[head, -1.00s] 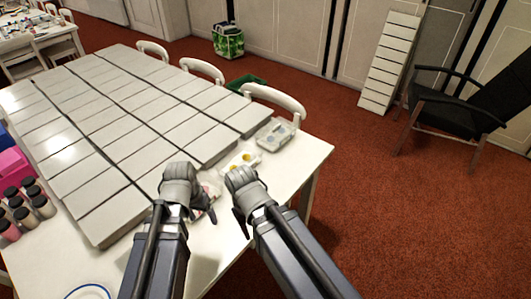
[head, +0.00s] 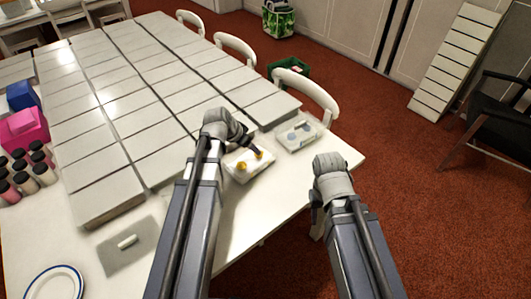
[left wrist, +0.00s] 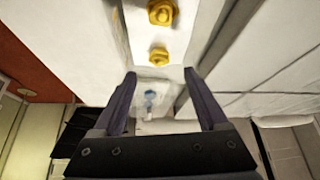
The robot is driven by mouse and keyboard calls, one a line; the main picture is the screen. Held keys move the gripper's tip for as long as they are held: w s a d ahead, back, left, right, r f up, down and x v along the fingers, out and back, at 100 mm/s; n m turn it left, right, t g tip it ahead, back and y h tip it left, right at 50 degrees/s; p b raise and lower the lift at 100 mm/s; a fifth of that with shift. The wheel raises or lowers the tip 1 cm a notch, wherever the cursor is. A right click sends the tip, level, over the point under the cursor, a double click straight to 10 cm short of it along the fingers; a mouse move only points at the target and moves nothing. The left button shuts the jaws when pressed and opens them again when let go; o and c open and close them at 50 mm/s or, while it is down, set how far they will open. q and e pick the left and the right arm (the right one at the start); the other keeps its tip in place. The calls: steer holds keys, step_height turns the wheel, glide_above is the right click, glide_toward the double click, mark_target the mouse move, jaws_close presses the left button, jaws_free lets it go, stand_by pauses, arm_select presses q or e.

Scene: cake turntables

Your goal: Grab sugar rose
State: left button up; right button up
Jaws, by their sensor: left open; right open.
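Two yellow sugar roses, one nearer (head: 243,166) and one farther (head: 259,154), sit in a small white tray (head: 238,180) at the table's right end. Both also show in the left wrist view, one at the top (left wrist: 161,12) and one just beyond the fingertips (left wrist: 158,56). My left gripper (head: 256,147) is over the tray by the roses, open and empty; its two fingers (left wrist: 161,74) are spread in the left wrist view. My right gripper (head: 316,214) is open and empty, off the table's right edge; its fingers are partly hidden.
Another light tray (head: 282,146) with bluish pieces lies behind the rose tray. Flat white boxes (head: 130,105) cover much of the table. A grey mat (head: 112,262) bears a white piece. Jars (head: 22,172) stand left. A white chair (head: 310,88) is close behind.

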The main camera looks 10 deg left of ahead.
arm_select(q)
steer(key=shift+b+x, duration=3.25)
steer(key=shift+x, duration=0.75)
steer(key=shift+r, duration=0.2)
jaws_close()
